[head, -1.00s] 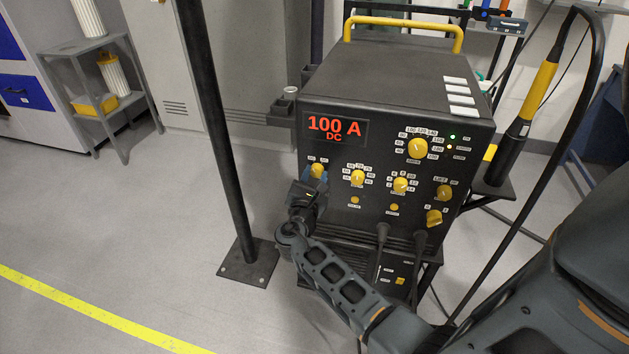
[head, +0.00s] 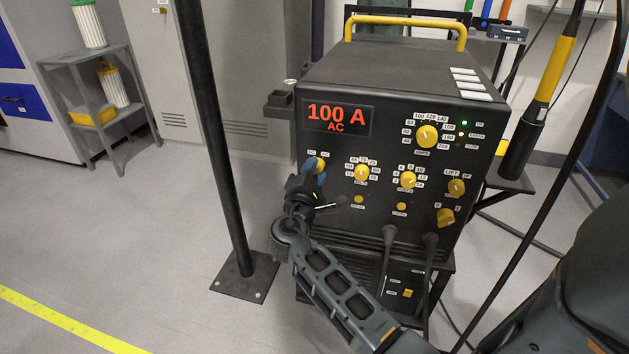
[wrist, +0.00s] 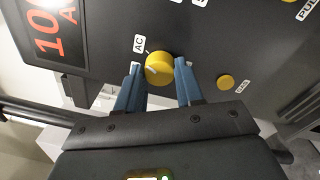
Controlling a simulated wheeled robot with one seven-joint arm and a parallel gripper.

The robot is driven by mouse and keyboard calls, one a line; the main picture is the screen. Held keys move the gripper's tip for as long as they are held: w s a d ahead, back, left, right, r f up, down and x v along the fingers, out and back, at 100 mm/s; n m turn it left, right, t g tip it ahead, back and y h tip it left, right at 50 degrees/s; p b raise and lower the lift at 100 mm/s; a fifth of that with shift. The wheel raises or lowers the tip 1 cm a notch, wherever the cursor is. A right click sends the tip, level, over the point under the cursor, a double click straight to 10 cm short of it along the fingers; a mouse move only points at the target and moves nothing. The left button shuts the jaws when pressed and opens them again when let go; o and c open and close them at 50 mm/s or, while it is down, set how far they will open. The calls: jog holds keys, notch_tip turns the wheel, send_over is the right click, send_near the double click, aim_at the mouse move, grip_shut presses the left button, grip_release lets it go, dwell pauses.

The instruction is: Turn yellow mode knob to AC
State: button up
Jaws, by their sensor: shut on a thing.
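The yellow mode knob (wrist: 159,68) sits on the front panel of a dark power unit (head: 400,80), at the left end of its knob row. In the wrist view it lies between the two blue fingers of my gripper (wrist: 158,72), which is shut on it. An AC label (wrist: 139,44) shows beside the knob. In the head view my gripper (head: 314,178) covers part of the knob (head: 320,164). The red display (head: 337,117) reads 100 A with AC below it.
Other yellow knobs sit to the right, the nearest being one (head: 362,172) with number labels. A black post (head: 215,140) stands left of my arm. Two cables (head: 388,240) leave the lower panel.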

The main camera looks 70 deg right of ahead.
jog(key=shift+m+b, duration=0.35)
jog(key=shift+m, duration=0.15)
jog(key=o, duration=1)
jog(key=shift+o, duration=0.2)
jog(key=a, duration=0.8)
jog(key=shift+s+f, duration=0.2)
jog(key=shift+s, duration=0.25)
jog(key=shift+d, duration=0.1)
